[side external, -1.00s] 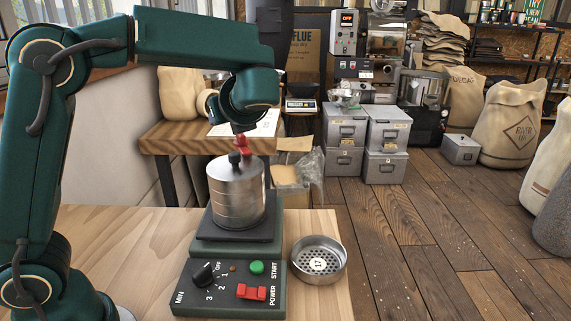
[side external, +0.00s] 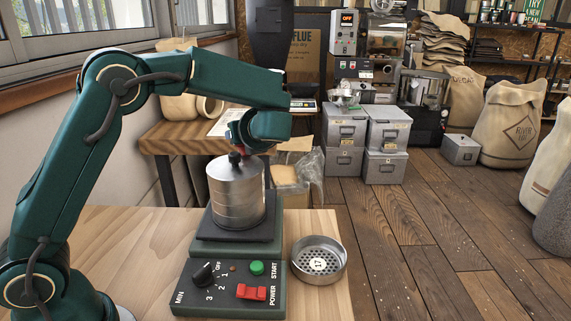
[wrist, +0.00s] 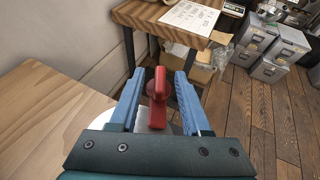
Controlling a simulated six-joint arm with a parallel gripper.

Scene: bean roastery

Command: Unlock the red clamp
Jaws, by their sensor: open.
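The red clamp (wrist: 158,88) shows in the wrist view as an upright red lever between my two blue fingers. My gripper (wrist: 160,75) is open, with one finger on each side of the lever and a gap to each. In the side view, my green wrist is low over the far side of the steel sieve stack (side external: 237,198) and hides most of the clamp. A dark knob (side external: 235,157) stands on the stack's lid. The stack sits on the green shaker base (side external: 228,283), which has a dial, a green button and a red power switch.
A loose round sieve (side external: 319,260) lies right of the shaker on the light wood table (side external: 120,240). A wooden side table (side external: 165,139) with paper stands behind. Grey metal boxes (side external: 344,130) stand on the floor further back. The left of the table is clear.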

